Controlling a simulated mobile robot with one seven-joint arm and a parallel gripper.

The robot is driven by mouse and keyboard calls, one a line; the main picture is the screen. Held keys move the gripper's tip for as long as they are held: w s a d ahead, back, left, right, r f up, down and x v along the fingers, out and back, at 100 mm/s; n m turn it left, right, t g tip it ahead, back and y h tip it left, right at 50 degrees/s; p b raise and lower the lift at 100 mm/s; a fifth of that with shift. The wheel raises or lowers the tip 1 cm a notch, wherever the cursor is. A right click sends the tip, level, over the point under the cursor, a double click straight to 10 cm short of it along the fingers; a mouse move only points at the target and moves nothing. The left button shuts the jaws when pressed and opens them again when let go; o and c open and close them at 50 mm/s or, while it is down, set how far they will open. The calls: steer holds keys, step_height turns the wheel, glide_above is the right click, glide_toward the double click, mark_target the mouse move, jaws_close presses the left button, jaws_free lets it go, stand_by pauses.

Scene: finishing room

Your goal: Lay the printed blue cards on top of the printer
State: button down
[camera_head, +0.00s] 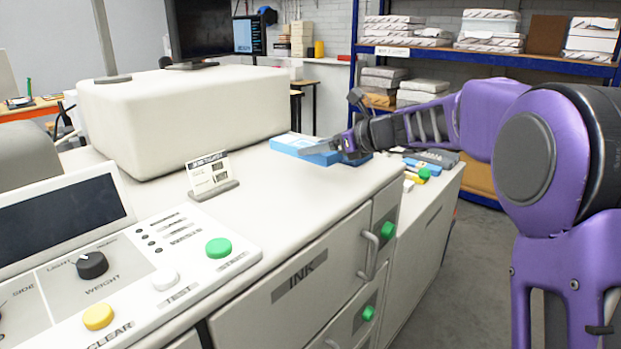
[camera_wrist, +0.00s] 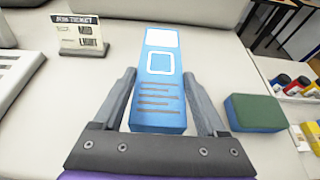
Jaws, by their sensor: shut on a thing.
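The printed blue cards (camera_wrist: 160,62) form a thick stack with white boxes and dark lines on top. In the wrist view they lie lengthwise between the two fingers of my gripper (camera_wrist: 158,82), which is shut on them. In the head view the blue cards (camera_head: 296,143) are at the right part of the pale printer top (camera_head: 262,172), partly hidden by my gripper (camera_head: 328,148). They look flat and touching or very close to the surface; I cannot tell which.
A job ticket stand (camera_head: 211,176) is on the printer top, left of the cards. A raised white housing (camera_head: 190,115) rises behind. A green-topped blue block (camera_wrist: 255,112) lies right of my gripper. Beyond it is a box of small bottles (camera_wrist: 292,85).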

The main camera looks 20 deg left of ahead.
mark_target(318, 184)
steer(key=shift+f+b, duration=0.8)
steer(key=shift+f, duration=2.2)
steer(key=shift+f, duration=0.15)
jaws_free()
steer(key=shift+r, duration=0.25)
steer(key=p+v, duration=0.1)
steer(key=v, duration=1.1)
steer(key=shift+f, duration=0.15)
